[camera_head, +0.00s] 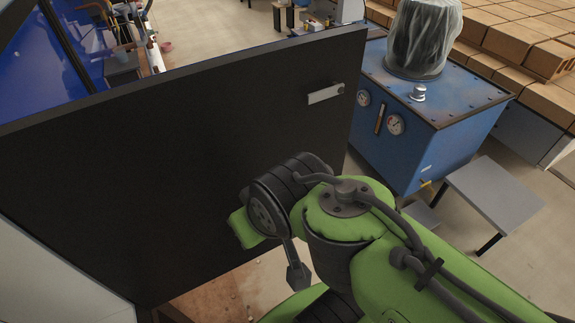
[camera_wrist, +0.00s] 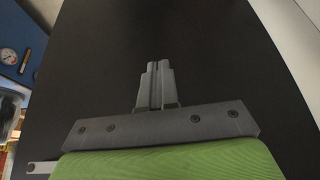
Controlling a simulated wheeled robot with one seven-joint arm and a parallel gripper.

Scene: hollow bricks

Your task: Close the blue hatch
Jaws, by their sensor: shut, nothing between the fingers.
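The hatch (camera_head: 190,150) is a large panel standing open across the head view. The face I see is black, and a small metal latch plate (camera_head: 325,93) sits near its upper right corner. My arm is in front of the lower right part of the panel. In the wrist view my gripper (camera_wrist: 158,66) points at the black face of the hatch (camera_wrist: 215,60), its two grey fingers together and empty. The latch plate also shows at the lower left of the wrist view (camera_wrist: 41,167). I cannot tell whether the fingertips touch the panel.
A blue machine box (camera_head: 430,130) with gauges stands right of the hatch, with a plastic-wrapped motor (camera_head: 424,38) on top. A small grey table (camera_head: 492,190) is in front of it. Stacked bricks (camera_head: 525,40) fill the upper right. A blue surface (camera_head: 40,60) shows behind the hatch.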

